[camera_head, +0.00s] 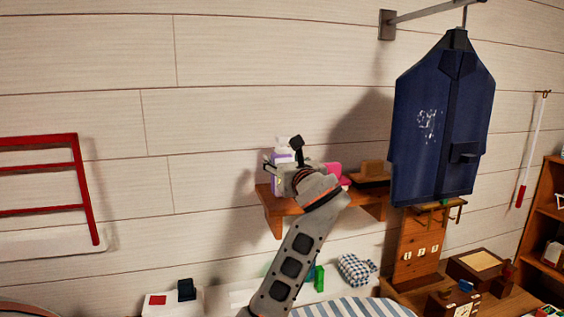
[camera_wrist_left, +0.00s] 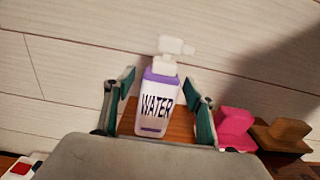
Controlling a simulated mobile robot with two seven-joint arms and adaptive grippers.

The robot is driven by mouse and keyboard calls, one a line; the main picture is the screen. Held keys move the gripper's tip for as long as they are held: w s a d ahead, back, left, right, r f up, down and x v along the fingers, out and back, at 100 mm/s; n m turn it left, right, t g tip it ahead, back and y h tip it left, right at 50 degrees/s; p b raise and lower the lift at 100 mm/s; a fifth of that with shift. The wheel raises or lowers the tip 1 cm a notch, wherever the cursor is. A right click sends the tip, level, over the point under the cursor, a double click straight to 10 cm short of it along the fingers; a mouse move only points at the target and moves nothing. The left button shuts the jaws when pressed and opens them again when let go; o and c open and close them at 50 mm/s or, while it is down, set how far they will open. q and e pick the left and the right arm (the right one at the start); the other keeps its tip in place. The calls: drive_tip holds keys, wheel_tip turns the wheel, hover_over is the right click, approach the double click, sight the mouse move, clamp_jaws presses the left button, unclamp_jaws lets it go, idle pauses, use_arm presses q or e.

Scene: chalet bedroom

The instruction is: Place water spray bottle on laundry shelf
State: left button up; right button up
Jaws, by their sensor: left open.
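The water spray bottle (camera_wrist_left: 157,106) is white with a purple band, a white trigger head and the word WATER. It stands nearly upright on the wooden wall shelf (camera_wrist_left: 181,127). In the head view the bottle (camera_head: 278,187) is partly hidden by my left gripper (camera_head: 284,160), at the left end of the shelf (camera_head: 272,216). In the wrist view my left gripper (camera_wrist_left: 160,84) is open, one finger on each side of the bottle, with gaps visible between fingers and bottle. The bottle's base is close to the gripper's housing. My right gripper is not in view.
A pink object (camera_wrist_left: 235,126) and a brown object (camera_wrist_left: 283,134) sit to the right on the shelf. A dark blue garment (camera_head: 440,125) hangs right of the shelf. A red rack (camera_head: 78,175) is on the left wall. The wall between is bare.

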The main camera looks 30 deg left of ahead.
use_arm(q)
drive_tip(key=b+v, duration=0.1)
drive_tip(key=v, duration=0.9)
drive_tip(key=shift+s+d+b, duration=0.2)
drive_tip(key=shift+d+b, duration=0.1)
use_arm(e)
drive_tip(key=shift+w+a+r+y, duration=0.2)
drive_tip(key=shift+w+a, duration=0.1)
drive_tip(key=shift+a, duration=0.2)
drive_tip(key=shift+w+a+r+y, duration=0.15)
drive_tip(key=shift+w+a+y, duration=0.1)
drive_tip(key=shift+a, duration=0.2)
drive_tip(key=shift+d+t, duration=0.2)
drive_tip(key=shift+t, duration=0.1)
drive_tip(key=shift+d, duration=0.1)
